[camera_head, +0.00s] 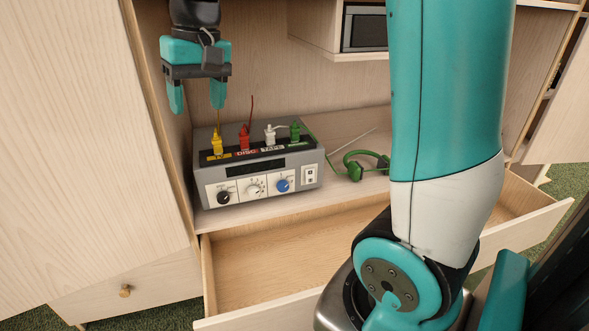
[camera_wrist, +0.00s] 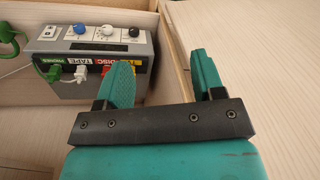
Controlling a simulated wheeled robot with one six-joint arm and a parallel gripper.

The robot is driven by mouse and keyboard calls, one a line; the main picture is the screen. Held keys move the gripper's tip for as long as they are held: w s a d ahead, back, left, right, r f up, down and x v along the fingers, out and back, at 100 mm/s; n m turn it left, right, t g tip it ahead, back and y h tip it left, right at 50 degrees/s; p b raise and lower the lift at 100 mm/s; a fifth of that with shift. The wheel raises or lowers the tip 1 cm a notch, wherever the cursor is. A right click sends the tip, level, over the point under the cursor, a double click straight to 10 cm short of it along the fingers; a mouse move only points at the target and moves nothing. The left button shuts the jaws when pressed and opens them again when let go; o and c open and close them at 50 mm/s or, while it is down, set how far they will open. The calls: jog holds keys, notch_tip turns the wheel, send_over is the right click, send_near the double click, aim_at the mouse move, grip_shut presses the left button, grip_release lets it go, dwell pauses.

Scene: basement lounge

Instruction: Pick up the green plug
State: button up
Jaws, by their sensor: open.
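The green plug (camera_head: 295,131) stands at the right end of the row of plugs on top of a grey box (camera_head: 265,184). In the wrist view the green plug (camera_wrist: 52,72) is at the left, beside the white plug (camera_wrist: 82,73). A green cable runs from it towards green headphones (camera_head: 356,168) right of the box. My gripper (camera_head: 197,98) is open and empty, above and left of the box, apart from the plugs. In the wrist view my gripper (camera_wrist: 160,80) has its fingers spread, with the box to their left.
Yellow (camera_head: 217,141), red (camera_head: 244,137) and white (camera_head: 270,134) plugs stand left of the green one, with thin cables rising from some. The box sits on a wooden shelf below an upper compartment. An open empty drawer (camera_head: 275,255) juts out below. A tall panel (camera_head: 95,140) is close on the left.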

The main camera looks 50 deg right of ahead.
jog(key=w+d+f+m+h+b, duration=0.1)
jog(key=w+d+f+m+b, duration=0.45)
jog(key=d+f+b, duration=0.45)
jog(key=m+g+b, duration=0.1)
jog(key=m, duration=0.8)
send_over(294, 128)
jog(key=a, duration=0.1)
jog(key=shift+m, duration=0.35)
jog(key=f+b, duration=0.1)
jog(key=f, duration=0.1)
jog(key=f+b, duration=0.3)
jog(key=b, duration=0.1)
jog(key=shift+d+f, duration=0.4)
jog(key=f+b, duration=0.4)
jog(key=f, duration=0.1)
jog(key=shift+d+f+b, duration=0.2)
jog(key=shift+b, duration=0.15)
jog(key=shift+r, duration=0.1)
jog(key=c, duration=1)
